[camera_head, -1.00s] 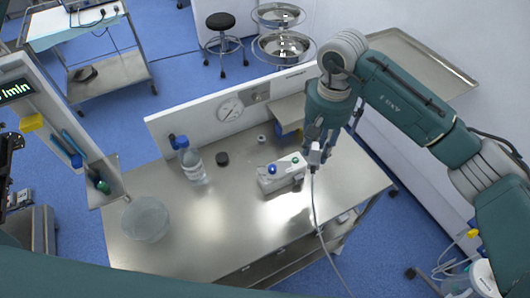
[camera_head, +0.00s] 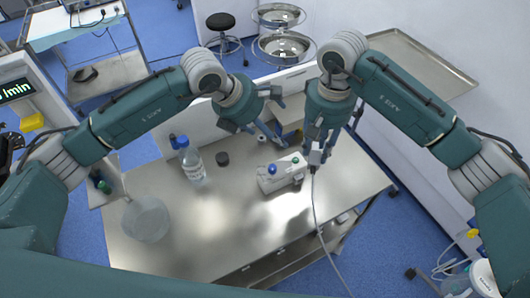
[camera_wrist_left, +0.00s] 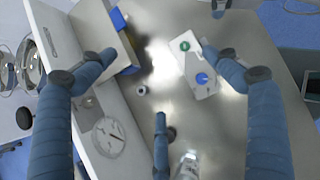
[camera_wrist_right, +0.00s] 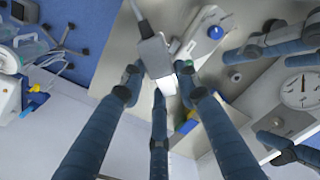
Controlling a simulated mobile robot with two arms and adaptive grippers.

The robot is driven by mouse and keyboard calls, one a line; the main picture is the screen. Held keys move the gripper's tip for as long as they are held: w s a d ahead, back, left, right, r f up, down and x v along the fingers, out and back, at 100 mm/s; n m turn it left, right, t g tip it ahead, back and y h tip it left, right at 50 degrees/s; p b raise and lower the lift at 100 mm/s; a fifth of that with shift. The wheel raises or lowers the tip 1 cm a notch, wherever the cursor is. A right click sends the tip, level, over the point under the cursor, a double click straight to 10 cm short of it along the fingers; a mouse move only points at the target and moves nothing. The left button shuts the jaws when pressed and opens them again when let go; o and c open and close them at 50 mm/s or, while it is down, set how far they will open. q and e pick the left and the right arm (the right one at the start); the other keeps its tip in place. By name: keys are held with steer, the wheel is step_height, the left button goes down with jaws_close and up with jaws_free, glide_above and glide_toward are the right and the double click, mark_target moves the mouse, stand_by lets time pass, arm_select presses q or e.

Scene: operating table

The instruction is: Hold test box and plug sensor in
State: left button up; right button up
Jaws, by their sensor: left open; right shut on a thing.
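The test box (camera_head: 281,175) is a small white-grey box with a blue and a green knob, lying on the steel table. It also shows in the left wrist view (camera_wrist_left: 197,72) and at the top of the right wrist view (camera_wrist_right: 207,35). My left gripper (camera_head: 268,140) is open and empty, above and behind the box. My right gripper (camera_head: 318,148) is shut on the sensor plug (camera_head: 314,168), a grey and white connector with a cable hanging down. The plug shows between the fingers in the right wrist view (camera_wrist_right: 155,58), apart from the box.
A blue-capped bottle (camera_head: 191,160), a black cap (camera_head: 222,158) and a clear bowl (camera_head: 146,218) stand on the table (camera_head: 220,228) left of the box. A panel with a gauge (camera_wrist_left: 108,137) borders the back. The table's front is clear.

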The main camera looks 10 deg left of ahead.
arm_select(q)
steer(key=g+y, duration=0.1)
glide_toward(278, 169)
steer(key=shift+w+a+f, duration=0.1)
steer(key=shift+w+f, duration=0.35)
steer(key=shift+w, duration=0.4)
steer(key=shift+g+y, duration=0.3)
steer(key=x, duration=1.2)
steer(key=shift+r, duration=0.1)
steer(key=shift+c, duration=0.5)
steer(key=c, duration=1.3)
steer(key=o, duration=0.6)
steer(key=c, duration=0.8)
arm_select(e)
steer(key=o, duration=0.6)
arm_select(q)
steer(key=shift+o, duration=0.2)
arm_select(e)
jaws_close()
